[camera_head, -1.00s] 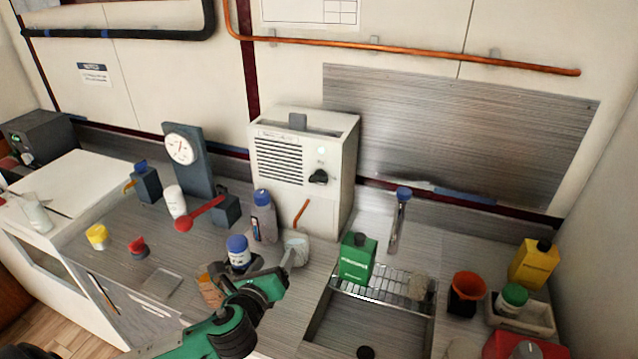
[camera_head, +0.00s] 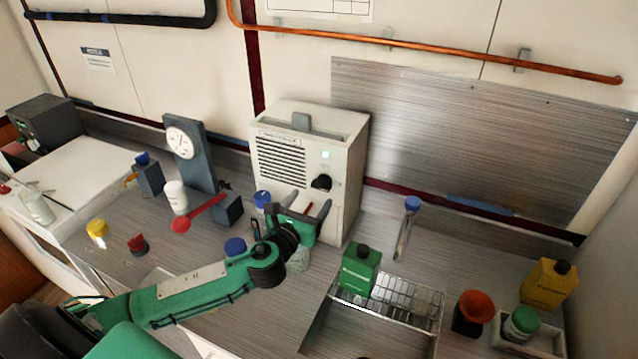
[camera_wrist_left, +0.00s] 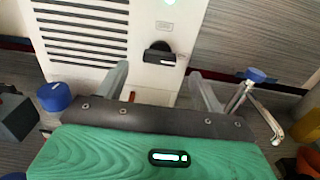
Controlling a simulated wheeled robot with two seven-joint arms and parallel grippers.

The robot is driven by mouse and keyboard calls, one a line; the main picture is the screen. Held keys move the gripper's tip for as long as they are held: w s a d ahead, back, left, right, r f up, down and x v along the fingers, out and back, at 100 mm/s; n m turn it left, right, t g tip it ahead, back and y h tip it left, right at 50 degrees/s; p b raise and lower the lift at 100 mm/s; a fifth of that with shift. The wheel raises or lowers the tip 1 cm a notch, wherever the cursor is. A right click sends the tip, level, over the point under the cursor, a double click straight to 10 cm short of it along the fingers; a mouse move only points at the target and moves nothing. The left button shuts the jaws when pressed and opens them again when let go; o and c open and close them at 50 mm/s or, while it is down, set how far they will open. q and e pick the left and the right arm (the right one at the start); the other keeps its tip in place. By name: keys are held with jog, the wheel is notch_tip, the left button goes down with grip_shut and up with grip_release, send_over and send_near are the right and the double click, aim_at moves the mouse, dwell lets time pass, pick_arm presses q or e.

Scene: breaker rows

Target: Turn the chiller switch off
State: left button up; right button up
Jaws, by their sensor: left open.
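The chiller (camera_head: 280,135) is a white box with a slatted vent, standing on the counter against the wall. Its black rotary switch (camera_head: 321,183) is on the front at the right, below a small lit pale-green lamp (camera_head: 325,155). In the left wrist view the switch (camera_wrist_left: 159,52) is ahead of the gripper, with its handle pointing roughly sideways to the right. My left gripper (camera_head: 310,204) is open and empty, in front of the chiller's lower front. Its two fingers (camera_wrist_left: 160,85) stand apart, just below and either side of the switch, without visibly touching it. My right gripper is out of view.
A blue-capped bottle (camera_head: 262,199) stands left of my gripper. A green carton (camera_head: 359,268) stands right by the sink rack (camera_head: 400,302). The tap (camera_head: 405,230) is further right. A dial gauge (camera_head: 181,142) stands left of the chiller.

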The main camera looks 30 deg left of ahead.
aim_at(319, 187)
pick_arm(q)
jog(key=w, duration=0.2)
jog(key=w+p, duration=0.1)
jog(key=w, duration=0.2)
jog(key=shift+a+r, duration=0.1)
jog(key=shift+a, duration=0.1)
jog(key=shift+w, duration=0.4)
jog(key=c, duration=1)
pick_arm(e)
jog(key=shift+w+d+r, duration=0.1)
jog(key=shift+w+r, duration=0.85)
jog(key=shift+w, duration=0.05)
